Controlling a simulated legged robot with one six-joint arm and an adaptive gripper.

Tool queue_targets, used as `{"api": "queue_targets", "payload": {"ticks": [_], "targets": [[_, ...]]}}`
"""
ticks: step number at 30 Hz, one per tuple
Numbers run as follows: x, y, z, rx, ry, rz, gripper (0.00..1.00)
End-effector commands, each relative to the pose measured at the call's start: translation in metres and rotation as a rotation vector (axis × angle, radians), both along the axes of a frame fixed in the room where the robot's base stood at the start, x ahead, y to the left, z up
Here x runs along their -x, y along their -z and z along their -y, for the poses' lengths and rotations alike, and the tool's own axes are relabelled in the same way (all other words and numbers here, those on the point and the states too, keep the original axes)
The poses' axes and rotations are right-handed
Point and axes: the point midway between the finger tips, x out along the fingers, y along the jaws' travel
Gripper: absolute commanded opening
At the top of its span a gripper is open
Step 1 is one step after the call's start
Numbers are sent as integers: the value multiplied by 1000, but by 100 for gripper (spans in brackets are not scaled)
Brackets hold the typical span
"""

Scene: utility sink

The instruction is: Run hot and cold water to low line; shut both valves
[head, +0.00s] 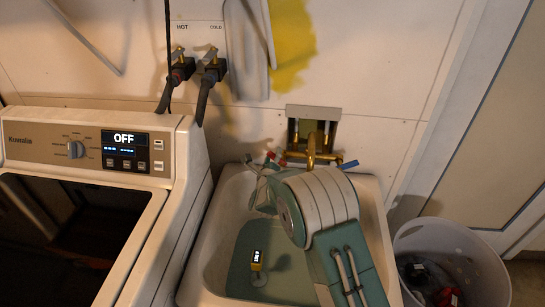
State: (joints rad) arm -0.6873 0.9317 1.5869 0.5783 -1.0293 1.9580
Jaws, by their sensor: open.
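The utility sink (207,240) is a pale basin with a grey-green, water-like area in it; I cannot make out a low line. A brass faucet (311,150) stands at its back, with a red valve handle (271,156) on the left and a blue valve handle (349,165) on the right. My gripper (255,172) is over the back left of the sink, close to the red handle. It is open, but my own arm partly hides it, and I cannot tell whether it touches the handle. My arm also hides the spout's lower end and the basin's right side.
A small yellow device with a lit display (257,258) sits in the basin. A washing machine (187,150) with an OFF display stands left, below hoses marked HOT (181,72) and COLD (213,72). A white basket (450,240) with dark items stands right.

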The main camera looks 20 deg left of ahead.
Motion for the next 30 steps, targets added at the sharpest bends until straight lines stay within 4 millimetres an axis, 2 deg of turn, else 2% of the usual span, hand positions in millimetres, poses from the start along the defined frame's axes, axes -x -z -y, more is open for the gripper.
{"api": "queue_targets", "payload": {"ticks": [2,3,5,6,7,20,30], "targets": [[0,0,0,0,0,0,66],[0,0,0,0,0,0,48],[0,0,0,0,0,0,21],[0,0,0,0,0,0,3],[0,0,0,0,0,0,0],[0,2,-2,42,-1,7,0],[2,11,-8,261,-2,51,0]]}}
